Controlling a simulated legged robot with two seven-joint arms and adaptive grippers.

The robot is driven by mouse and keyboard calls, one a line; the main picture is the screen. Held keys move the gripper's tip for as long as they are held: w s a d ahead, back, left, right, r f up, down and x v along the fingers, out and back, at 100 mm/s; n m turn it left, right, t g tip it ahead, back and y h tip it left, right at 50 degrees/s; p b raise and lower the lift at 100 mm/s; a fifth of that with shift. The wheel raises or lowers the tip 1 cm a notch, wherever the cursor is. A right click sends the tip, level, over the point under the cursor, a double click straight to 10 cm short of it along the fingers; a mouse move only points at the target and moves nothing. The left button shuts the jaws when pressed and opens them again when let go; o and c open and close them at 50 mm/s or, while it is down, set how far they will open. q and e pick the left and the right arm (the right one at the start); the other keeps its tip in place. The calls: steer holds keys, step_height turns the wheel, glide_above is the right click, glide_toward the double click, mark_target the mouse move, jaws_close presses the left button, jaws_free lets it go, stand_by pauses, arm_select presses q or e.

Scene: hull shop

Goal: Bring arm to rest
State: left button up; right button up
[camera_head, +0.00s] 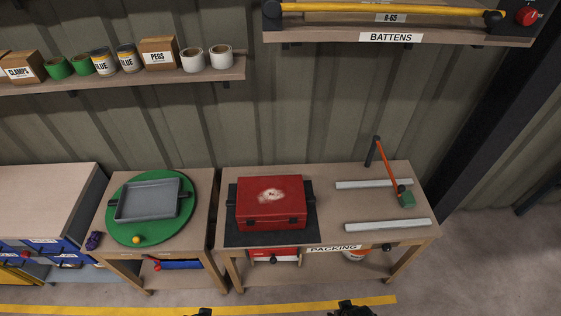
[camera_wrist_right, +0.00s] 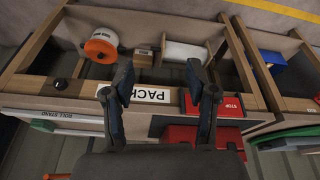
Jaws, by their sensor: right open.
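My right gripper (camera_wrist_right: 160,88) is open and empty in the right wrist view, its two dark fingers spread apart in front of the packing bench. In the head view only a dark tip of it (camera_head: 352,309) shows at the bottom edge, in front of the bench and below its top. A smaller dark tip (camera_head: 204,312), seemingly of my left gripper, shows at the bottom edge farther left. Its fingers are hidden, so its state is unclear.
Open floor lies in front, with a yellow line (camera_head: 270,306).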

arm_select(q)
steer(key=s+f+g, duration=0.1)
steer(key=s+f, duration=0.2)
steer(key=f, duration=1)
steer(key=s+f, duration=0.3)
steer(key=f, duration=1)
arm_select(e)
steer(key=s+f+g, duration=0.1)
steer(key=s+f, duration=0.2)
steer(key=f, duration=1)
steer(key=s+f, duration=0.3)
steer(key=f, duration=1)
arm_select(q)
steer(key=s+a+f+g, duration=0.1)
steer(key=s+a+f, duration=0.2)
steer(key=s+f, duration=0.8)
steer(key=s, duration=0.3)
steer(key=shift+s, duration=0.35)
arm_select(e)
steer(key=s+d+f+g, duration=0.1)
steer(key=s+d+f, duration=0.2)
steer(key=s+f, duration=0.8)
steer(key=s, duration=0.3)
steer(key=shift+s, duration=0.35)
arm_select(q)
steer(key=shift+a, duration=0.1)
arm_select(e)
steer(key=shift+d, duration=0.1)
